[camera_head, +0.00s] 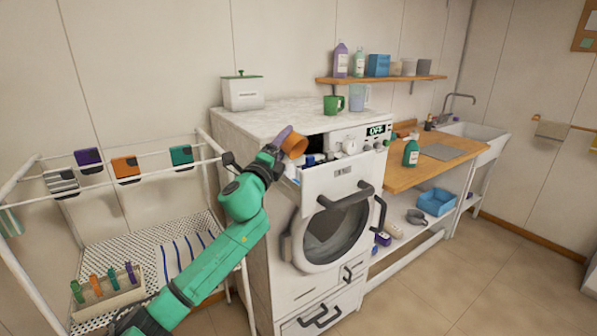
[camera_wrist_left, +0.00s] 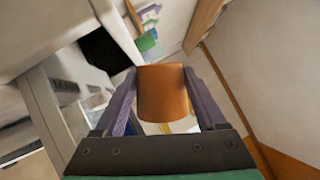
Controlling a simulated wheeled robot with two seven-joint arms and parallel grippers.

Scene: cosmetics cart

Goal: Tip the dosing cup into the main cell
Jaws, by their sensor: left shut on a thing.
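My left gripper (camera_head: 286,139) is shut on an orange-brown dosing cup (camera_head: 296,147). In the left wrist view the cup (camera_wrist_left: 163,92) sits between the two purple fingers of the gripper (camera_wrist_left: 163,95). The cup is at the machine's top front edge, above the left part of the pulled-out detergent drawer (camera_head: 341,173). It looks tilted in the head view; its contents cannot be seen. Blue parts show inside the drawer, but the main cell cannot be clearly made out. My right gripper is not in view.
The white washing machine (camera_head: 260,200) carries a green mug (camera_head: 333,104) and a white lidded box (camera_head: 242,92) on top. A wooden counter (camera_head: 405,177) with a green bottle (camera_head: 411,153) adjoins on the right.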

